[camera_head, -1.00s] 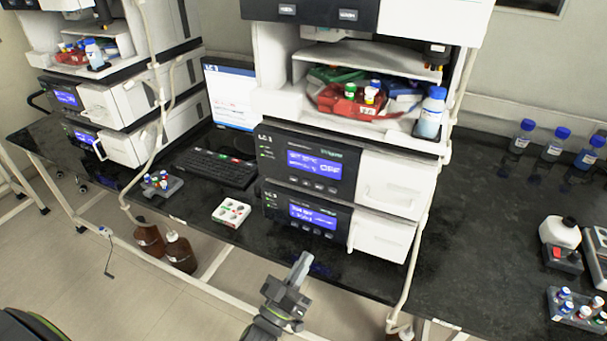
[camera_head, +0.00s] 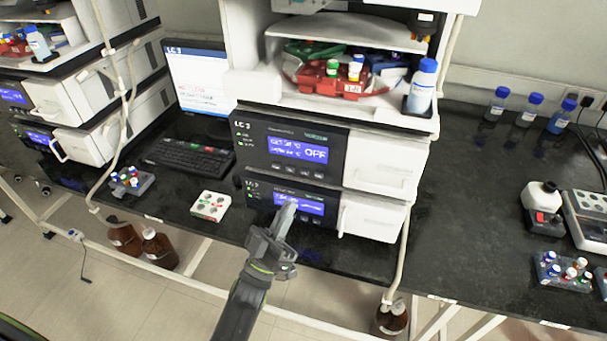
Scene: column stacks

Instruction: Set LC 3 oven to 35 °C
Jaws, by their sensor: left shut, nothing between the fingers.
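The oven (camera_head: 292,152) is the upper dark-fronted unit of the middle stack, with a label that looks like LC 3. Its blue display (camera_head: 298,149) shows two small lines, too blurred to read surely, and a large OFF. A row of small buttons (camera_head: 297,171) runs below the display. My left gripper (camera_head: 287,212) is shut and empty. Its tip points up in front of the lower unit (camera_head: 262,196) and covers part of that unit's display (camera_head: 312,207). Whether it touches the panel I cannot tell. My right gripper is not in view.
White doors (camera_head: 383,165) stand right of the panels. A keyboard (camera_head: 184,159) and monitor (camera_head: 200,78) are left of the stack. Another stack (camera_head: 100,115) stands further left. A tube (camera_head: 408,235) hangs at the right corner.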

